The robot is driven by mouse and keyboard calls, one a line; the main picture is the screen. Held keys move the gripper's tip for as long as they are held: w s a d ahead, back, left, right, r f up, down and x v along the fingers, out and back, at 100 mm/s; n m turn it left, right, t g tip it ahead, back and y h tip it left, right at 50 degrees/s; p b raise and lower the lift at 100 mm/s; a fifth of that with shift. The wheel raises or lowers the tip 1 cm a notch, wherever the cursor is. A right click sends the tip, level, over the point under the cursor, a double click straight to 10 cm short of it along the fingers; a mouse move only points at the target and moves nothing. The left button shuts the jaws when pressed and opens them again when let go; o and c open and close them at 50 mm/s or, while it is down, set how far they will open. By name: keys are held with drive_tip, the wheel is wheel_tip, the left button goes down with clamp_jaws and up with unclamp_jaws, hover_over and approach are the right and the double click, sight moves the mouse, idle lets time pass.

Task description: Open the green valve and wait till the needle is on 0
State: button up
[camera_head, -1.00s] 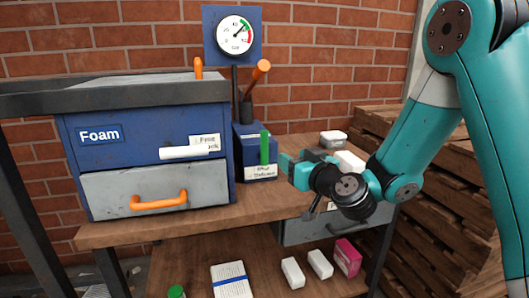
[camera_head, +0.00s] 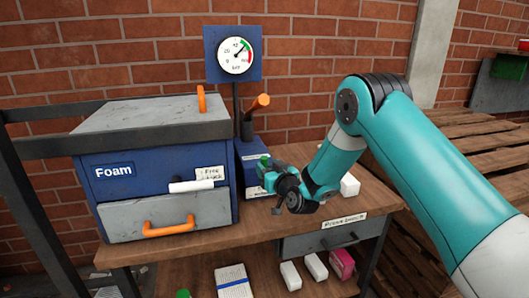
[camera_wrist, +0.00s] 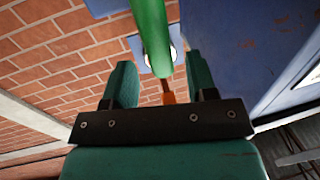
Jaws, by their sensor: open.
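The green valve handle (camera_wrist: 150,35) runs between my gripper's two spread fingers (camera_wrist: 160,85) in the wrist view, with gaps on both sides. In the head view my gripper (camera_head: 268,172) is at the front of the blue valve box (camera_head: 250,152), and it hides most of the handle. The round white gauge (camera_head: 236,56) stands above on a blue plate. Its needle points up and right, towards the green band and away from the 0 at lower left. The gauge is mostly hidden behind the handle in the wrist view.
A blue Foam cabinet (camera_head: 140,160) with a white handle and an orange-handled drawer stands left of the valve box. An orange-tipped lever (camera_head: 260,102) rises behind it. A drawer (camera_head: 325,242) is under the bench edge.

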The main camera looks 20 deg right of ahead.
sight(266, 165)
drive_tip(key=shift+w+a, duration=0.15)
drive_tip(key=shift+w, duration=0.7)
drive_tip(key=shift+w+a, duration=0.15)
drive_tip(key=shift+w, duration=0.65)
clamp_jaws()
